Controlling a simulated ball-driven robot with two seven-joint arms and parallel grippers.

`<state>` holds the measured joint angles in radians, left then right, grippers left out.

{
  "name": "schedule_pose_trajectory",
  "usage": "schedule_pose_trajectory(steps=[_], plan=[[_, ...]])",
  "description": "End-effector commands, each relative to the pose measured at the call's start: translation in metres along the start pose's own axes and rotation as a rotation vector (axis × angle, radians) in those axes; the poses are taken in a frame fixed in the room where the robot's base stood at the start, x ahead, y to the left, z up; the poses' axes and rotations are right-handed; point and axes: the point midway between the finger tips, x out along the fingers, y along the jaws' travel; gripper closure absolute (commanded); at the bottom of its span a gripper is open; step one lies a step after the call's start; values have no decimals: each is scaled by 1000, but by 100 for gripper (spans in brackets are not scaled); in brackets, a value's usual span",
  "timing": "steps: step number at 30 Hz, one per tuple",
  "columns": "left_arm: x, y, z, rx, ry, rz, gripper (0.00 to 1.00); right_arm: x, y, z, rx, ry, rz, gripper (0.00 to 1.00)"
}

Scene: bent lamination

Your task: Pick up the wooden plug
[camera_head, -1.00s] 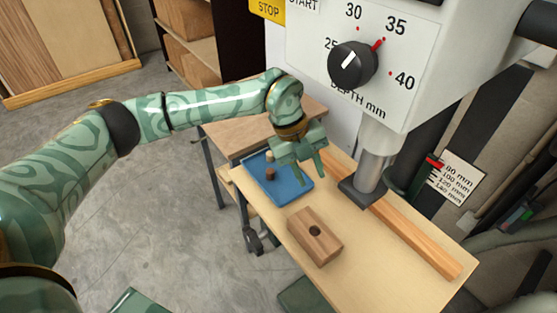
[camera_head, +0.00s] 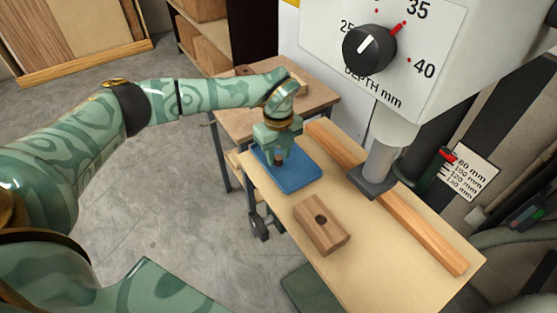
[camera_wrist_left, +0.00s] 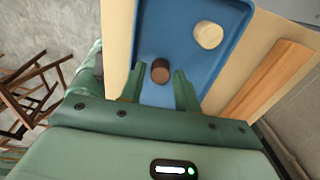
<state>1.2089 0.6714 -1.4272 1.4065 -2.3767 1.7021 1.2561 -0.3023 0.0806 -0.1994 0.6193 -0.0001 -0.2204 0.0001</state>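A dark brown wooden plug (camera_wrist_left: 160,70) and a pale wooden plug (camera_wrist_left: 208,36) stand in a blue tray (camera_head: 304,178). My left gripper (camera_wrist_left: 158,82) is open over the tray. In the left wrist view the dark plug lies between its fingertips, with a gap on each side. In the head view the dark plug (camera_head: 279,162) shows below the gripper, and the pale plug is hidden. A wooden block (camera_head: 335,237) with a round hole lies on the bench (camera_head: 400,272) in front of the tray. My right gripper is not in view.
A long wooden fence (camera_head: 420,232) runs along the bench's right side. The drill press column and foot (camera_head: 373,179) stand beside it, under a large white head with a depth dial (camera_head: 369,47). A side table (camera_head: 235,124) stands behind the tray.

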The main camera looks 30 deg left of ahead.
Motion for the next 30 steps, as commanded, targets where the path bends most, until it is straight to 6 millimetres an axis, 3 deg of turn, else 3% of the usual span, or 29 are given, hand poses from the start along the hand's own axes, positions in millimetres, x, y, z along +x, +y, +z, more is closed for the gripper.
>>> schedule_pose_trajectory(steps=[8, 9, 12, 13, 23, 30], plan=[[8, 0, 0, 0, 0, -1, 68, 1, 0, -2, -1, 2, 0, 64], [8, 0, 0, 0, 0, -1, 71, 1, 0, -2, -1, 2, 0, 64], [8, 0, 0, 0, 0, -2, 98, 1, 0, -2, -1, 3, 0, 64], [8, 0, 0, 0, 0, -1, 100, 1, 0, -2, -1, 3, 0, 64], [5, 0, 0, 1, 0, -2, 100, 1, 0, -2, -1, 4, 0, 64], [-24, -1, 0, 2, -1, -4, 100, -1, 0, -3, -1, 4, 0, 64]])
